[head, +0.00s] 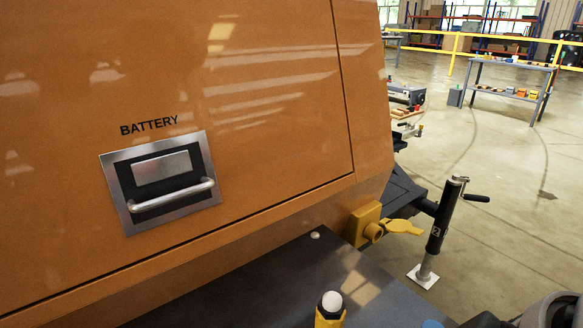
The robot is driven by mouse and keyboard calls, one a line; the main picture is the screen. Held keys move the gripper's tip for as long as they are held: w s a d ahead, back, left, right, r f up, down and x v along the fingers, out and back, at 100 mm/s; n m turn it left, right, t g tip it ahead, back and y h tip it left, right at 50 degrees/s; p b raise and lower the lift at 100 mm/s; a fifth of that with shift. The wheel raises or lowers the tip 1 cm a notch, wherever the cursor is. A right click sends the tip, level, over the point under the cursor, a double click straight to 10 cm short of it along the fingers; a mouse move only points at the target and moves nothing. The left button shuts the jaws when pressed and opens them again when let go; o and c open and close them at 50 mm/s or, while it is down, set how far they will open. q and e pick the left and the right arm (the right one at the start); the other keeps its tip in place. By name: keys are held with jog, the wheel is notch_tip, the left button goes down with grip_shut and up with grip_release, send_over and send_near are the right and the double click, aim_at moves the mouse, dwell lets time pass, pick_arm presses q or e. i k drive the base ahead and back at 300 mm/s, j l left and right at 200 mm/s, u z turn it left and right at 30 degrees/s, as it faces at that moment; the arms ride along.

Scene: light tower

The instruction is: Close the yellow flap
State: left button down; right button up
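The yellow flap (404,227) sticks out to the right of a yellow box-shaped socket housing (361,224) at the lower right corner of the orange cabinet. The flap stands open, away from the round yellow socket opening (373,232). Neither gripper shows clearly in the head view. A rounded grey and dark shape at the bottom right edge may be part of my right arm, but no fingers are visible on it.
The orange cabinet (260,90) with a BATTERY panel and handle (172,195) fills the left. A black jack post (441,228) stands right of the flap. A yellow part with a white knob (331,302) is at the bottom. Open floor lies right.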

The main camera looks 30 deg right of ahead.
aim_at(396, 226)
jog(key=l+z, duration=0.1)
jog(key=z, duration=0.35)
jog(key=k+l+z, duration=0.1)
jog(key=z, duration=0.35)
jog(key=l+z, duration=0.2)
jog(key=z, duration=0.25)
